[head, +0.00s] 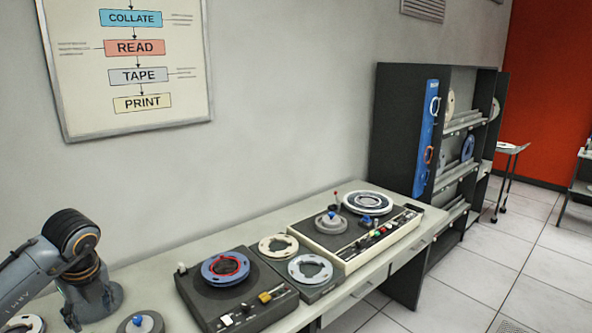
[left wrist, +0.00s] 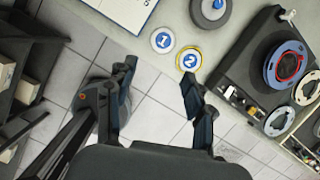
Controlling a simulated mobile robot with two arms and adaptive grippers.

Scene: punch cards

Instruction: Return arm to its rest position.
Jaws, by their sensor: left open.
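My left gripper (left wrist: 157,82) shows in the left wrist view with its two dark fingers spread apart. Nothing is between the fingers; floor tiles show behind them. It is off the front edge of the table, near two round discs marked 1 (left wrist: 162,41) and 2 (left wrist: 189,59), and touches neither. In the head view my left arm comes in at the lower left over the table (head: 150,268), and its fingers cannot be made out there. My right gripper is in neither view.
A dark tape deck with a blue reel (head: 225,267) stands right of my left arm. A grey reel with a blue hub (head: 141,323) lies beside the arm. A cream-edged deck (head: 345,240) and a dark shelf unit (head: 400,130) are farther right. Tiled floor (left wrist: 150,110) is open below the gripper.

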